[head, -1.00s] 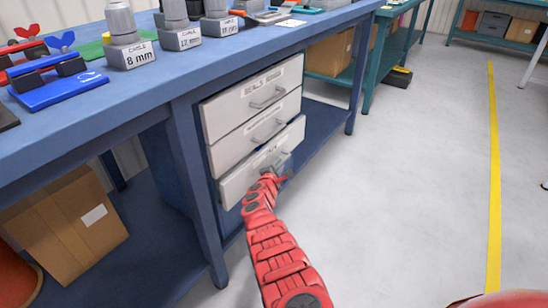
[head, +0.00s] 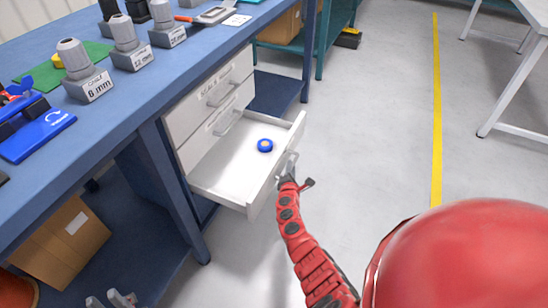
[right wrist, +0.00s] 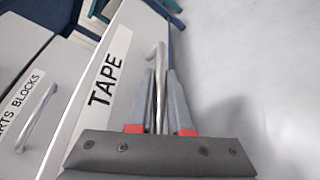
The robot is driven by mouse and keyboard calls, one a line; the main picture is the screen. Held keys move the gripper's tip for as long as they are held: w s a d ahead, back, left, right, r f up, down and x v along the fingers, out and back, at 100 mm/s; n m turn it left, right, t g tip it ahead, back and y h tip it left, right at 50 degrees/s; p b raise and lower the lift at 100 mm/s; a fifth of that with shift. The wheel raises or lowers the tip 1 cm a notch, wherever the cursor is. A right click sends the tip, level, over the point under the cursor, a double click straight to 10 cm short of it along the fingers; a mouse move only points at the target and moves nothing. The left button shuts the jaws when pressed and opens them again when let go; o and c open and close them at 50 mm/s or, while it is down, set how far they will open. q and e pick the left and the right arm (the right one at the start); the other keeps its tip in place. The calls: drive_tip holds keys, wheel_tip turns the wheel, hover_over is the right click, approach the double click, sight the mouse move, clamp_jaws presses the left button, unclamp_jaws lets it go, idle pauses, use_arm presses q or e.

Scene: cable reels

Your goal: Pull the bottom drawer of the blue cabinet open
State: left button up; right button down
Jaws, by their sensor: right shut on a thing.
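The bottom drawer (head: 225,172) of the blue cabinet is pulled well out, and its inside shows. In the right wrist view its white front (right wrist: 100,105) bears the label TAPE. My right gripper (head: 288,178) is shut on the drawer's metal handle (right wrist: 160,60), with one finger on each side of it. A blue roll with a yellowish centre (head: 265,145) lies in the drawer. The two drawers above (head: 212,100) are shut. My left gripper (head: 112,300) shows only by its grey fingertips at the bottom left, apart and empty.
The blue workbench (head: 130,90) above holds several labelled grey blocks and a blue stand (head: 35,140). A cardboard box (head: 60,240) is on the lower shelf. The grey floor (head: 370,130) right of the drawer is clear up to a yellow line (head: 436,110).

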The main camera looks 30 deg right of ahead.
drive_tip(key=shift+s+d+p, duration=0.15)
drive_tip(key=shift+s+d, duration=0.7)
drive_tip(key=shift+s, duration=0.2)
drive_tip(key=shift+s+d+p, duration=0.15)
drive_tip(key=shift+s+d, duration=0.65)
drive_tip(key=shift+s, duration=0.25)
drive_tip(key=c, duration=0.8)
unclamp_jaws()
drive_tip(key=shift+c, duration=0.2)
drive_tip(key=p+v, duration=0.4)
drive_tip(key=v, duration=1.3)
